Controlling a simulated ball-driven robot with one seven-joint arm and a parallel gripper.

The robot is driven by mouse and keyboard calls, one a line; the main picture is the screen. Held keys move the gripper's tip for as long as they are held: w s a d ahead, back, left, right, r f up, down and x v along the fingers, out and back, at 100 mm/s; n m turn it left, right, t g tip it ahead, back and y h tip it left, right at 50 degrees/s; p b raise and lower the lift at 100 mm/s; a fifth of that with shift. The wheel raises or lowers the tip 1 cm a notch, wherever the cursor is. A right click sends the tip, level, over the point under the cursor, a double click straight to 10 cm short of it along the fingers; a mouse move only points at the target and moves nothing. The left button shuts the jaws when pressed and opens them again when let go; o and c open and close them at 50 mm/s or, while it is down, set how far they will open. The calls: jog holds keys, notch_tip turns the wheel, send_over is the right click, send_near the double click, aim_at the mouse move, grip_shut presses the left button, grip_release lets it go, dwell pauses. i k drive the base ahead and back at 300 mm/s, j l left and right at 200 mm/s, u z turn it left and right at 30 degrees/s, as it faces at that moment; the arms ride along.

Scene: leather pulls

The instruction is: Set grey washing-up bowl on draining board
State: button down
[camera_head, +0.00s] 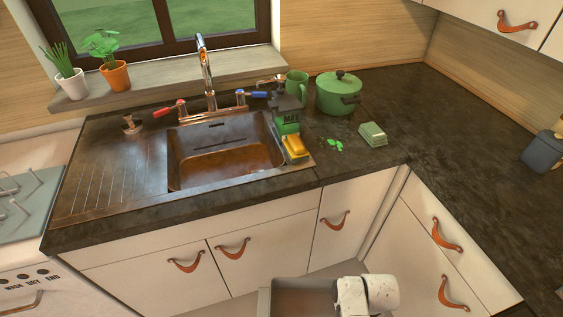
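The grey washing-up bowl (300,283) is at the bottom of the view, in front of the cupboards, cut off by the picture's lower edge. My gripper (345,297) is at the bowl's right side and appears shut on its rim; the fingertips are largely hidden. The draining board (115,175) is the grooved, brownish metal part left of the sink basin (225,160). Its grooved surface is bare.
A brass-coloured plug (130,125) stands behind the draining board. The tap (207,75) rises behind the basin. The counter front edge lies between bowl and sink.

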aim_at(110, 174)
jog(key=j+z, duration=0.15)
jog(key=j, duration=0.25)
jog(key=j+z, duration=0.15)
jog(key=j, duration=0.3)
jog(key=k+j+z, duration=0.2)
jog(key=j, duration=0.2)
jog(key=j+z, duration=0.15)
jog(key=j, duration=0.3)
jog(key=j+z, duration=0.15)
jog(key=j, duration=0.25)
jog(key=k+j+z, duration=0.15)
jog(key=j, duration=0.2)
jog(key=k+j+z, duration=0.2)
jog(key=j, duration=0.4)
jog(key=k+j+z, duration=0.15)
jog(key=k+j, duration=0.15)
jog(key=j, duration=0.25)
jog(key=k+j+z, duration=0.2)
jog(key=j, duration=0.35)
jog(key=k+j+z, duration=0.2)
jog(key=k+j, duration=0.25)
